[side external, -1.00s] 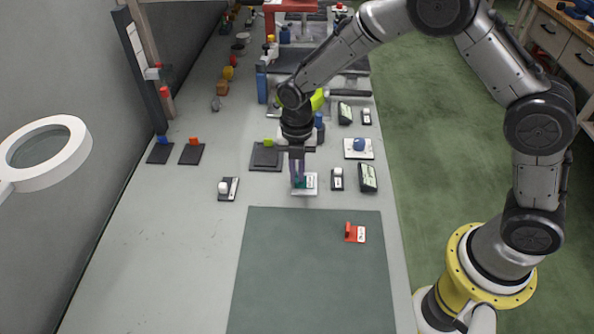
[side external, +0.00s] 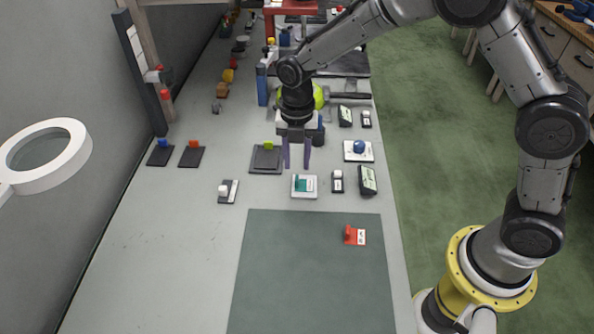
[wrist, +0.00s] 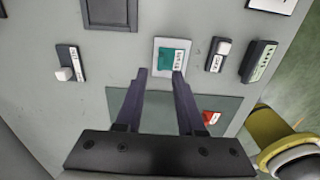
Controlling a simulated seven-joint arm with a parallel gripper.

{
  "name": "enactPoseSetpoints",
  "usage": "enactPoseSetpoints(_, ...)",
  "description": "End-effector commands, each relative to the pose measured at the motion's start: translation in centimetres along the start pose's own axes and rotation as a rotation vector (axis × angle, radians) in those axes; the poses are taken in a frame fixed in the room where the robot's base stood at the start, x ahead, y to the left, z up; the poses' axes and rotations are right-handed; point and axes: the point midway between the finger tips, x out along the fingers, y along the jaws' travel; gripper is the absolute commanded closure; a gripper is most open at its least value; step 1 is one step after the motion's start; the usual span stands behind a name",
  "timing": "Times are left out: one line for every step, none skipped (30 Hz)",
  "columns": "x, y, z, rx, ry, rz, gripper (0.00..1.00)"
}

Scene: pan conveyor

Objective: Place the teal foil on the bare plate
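The teal foil (side external: 301,185) is a small teal piece with a printed label. It lies on a white square plate (side external: 304,197) near the middle of the bench, just beyond the grey-green mat. In the wrist view the foil (wrist: 172,58) is on the same white plate (wrist: 157,43), inside its rim. My gripper (side external: 297,167) is open and empty, raised above and slightly behind the plate. In the wrist view its two fingertips (wrist: 159,73) are spread apart, with the plate beyond them. Nothing is between the fingers.
A white plate with a blue knob (side external: 359,146) stands behind right. Dark plates with blue (side external: 160,155), orange (side external: 191,157) and green (side external: 266,158) knobs stand to the left. Small labelled devices (side external: 368,180) sit right. A red labelled piece (side external: 350,235) lies on the mat (side external: 310,285), otherwise clear.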

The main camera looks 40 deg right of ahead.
Motion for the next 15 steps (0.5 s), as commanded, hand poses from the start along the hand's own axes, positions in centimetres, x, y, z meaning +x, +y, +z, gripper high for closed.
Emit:
enactPoseSetpoints(-1.2,0.1,0.1,0.0,-0.003,0.004,0.62)
enactPoseSetpoints(-1.8,0.1,0.0,0.0,-0.002,0.003,0.62)
enactPoseSetpoints(-2.6,0.1,0.0,0.0,-0.002,0.003,0.62)
enactPoseSetpoints(-3.2,0.1,0.0,0.0,-0.002,0.003,0.62)
enactPoseSetpoints(-3.7,0.1,0.0,0.0,-0.002,0.003,0.62)
enactPoseSetpoints(-4.3,0.1,0.0,0.0,-0.002,0.003,0.62)
enactPoseSetpoints(-4.8,0.0,0.0,0.0,-0.001,0.002,0.62)
enactPoseSetpoints(-5.2,0.0,0.0,0.0,-0.001,0.001,0.62)
enactPoseSetpoints(-5.6,0.0,0.0,0.0,-0.001,0.001,0.62)
enactPoseSetpoints(-5.9,0.0,0.0,0.0,0.0,0.0,0.62)
enactPoseSetpoints(-6.2,0.0,0.0,0.0,0.0,0.0,0.62)
enactPoseSetpoints(-6.4,0.0,0.0,0.0,0.0,0.001,0.62)
enactPoseSetpoints(-6.6,0.0,0.0,0.0,0.0,0.0,0.62)
enactPoseSetpoints(-6.7,0.0,0.0,0.0,0.0,0.0,0.62)
enactPoseSetpoints(-6.8,0.0,0.0,0.0,0.001,-0.001,0.62)
